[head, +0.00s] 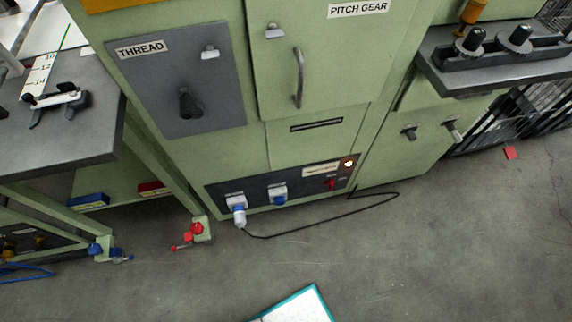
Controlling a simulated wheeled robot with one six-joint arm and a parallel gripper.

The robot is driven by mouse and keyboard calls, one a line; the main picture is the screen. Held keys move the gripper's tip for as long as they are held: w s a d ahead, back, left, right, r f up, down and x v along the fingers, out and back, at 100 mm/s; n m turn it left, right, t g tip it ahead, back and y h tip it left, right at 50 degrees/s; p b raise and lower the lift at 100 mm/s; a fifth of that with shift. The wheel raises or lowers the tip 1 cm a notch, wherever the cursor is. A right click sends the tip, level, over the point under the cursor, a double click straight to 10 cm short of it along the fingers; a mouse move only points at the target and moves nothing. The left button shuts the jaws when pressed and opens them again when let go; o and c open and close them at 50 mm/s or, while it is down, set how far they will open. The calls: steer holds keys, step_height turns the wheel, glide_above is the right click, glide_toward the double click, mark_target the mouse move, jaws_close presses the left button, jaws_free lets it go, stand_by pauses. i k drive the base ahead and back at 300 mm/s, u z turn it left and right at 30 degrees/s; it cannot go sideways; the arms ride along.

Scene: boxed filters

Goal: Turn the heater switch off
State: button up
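A small red switch (331,183) sits on a dark panel (303,200) low on the front of the green machine. A pale label (321,169) is just above it, its text too small to read. An orange-red lamp (348,163) glows to the upper right of the switch. I cannot tell the switch's exact position, or for certain that it is the heater switch. My gripper is not in view.
Two sockets are left of the switch; a plug (239,216) is in one, its black cable (320,225) looping on the floor. A grey-topped bench (75,140) stands left. A teal-edged white sheet (300,306) lies below. The floor between is mostly clear.

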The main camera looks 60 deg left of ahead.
mark_target(330, 182)
steer(key=u, duration=3.15)
steer(key=k, duration=0.9)
steer(key=z, duration=1.15)
